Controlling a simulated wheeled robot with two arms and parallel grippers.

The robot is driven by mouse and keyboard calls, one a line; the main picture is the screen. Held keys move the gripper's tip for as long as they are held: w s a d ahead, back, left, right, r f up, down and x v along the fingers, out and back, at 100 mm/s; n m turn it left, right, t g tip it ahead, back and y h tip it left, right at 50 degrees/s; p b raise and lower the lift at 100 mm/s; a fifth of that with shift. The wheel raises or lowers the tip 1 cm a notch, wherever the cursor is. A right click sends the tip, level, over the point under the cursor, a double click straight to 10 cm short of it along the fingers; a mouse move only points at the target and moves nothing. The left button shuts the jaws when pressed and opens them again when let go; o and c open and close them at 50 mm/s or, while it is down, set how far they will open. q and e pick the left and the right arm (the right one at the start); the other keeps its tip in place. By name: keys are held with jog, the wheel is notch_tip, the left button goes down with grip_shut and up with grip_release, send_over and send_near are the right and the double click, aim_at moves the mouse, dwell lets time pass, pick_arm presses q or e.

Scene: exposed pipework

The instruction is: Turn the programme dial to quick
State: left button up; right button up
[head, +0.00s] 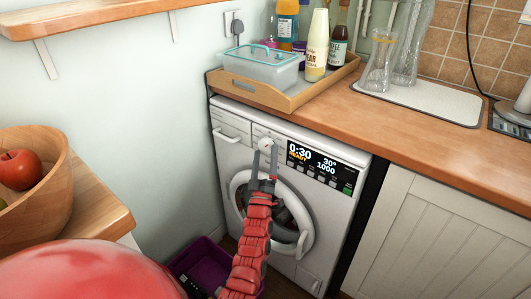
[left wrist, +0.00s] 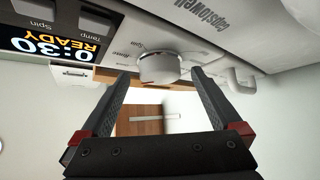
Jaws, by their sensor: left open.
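The white washing machine (head: 338,213) stands under the wooden worktop. Its programme dial (head: 265,143) is a round pale knob on the front panel, left of the display; in the left wrist view the dial (left wrist: 159,68) shows large. The display (head: 318,166) reads 0:30, READY, 30° and 1000. My left gripper (head: 265,151) is open, pointing at the dial. In the left wrist view its fingertips (left wrist: 160,74) are on either side of the dial, with gaps; whether they reach past its face I cannot tell. The dial's pointer cannot be made out. My right gripper is out of view.
A wooden tray (head: 285,101) with a lidded box and bottles stands on the worktop above the machine. Glass jugs (head: 381,65) stand on a white mat. A bowl with an apple (head: 20,168) is at left. A purple bin (head: 200,262) stands low beside the machine.

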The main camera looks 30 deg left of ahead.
pick_arm(q)
jog(key=v, duration=1.6)
jog(key=shift+p, duration=0.35)
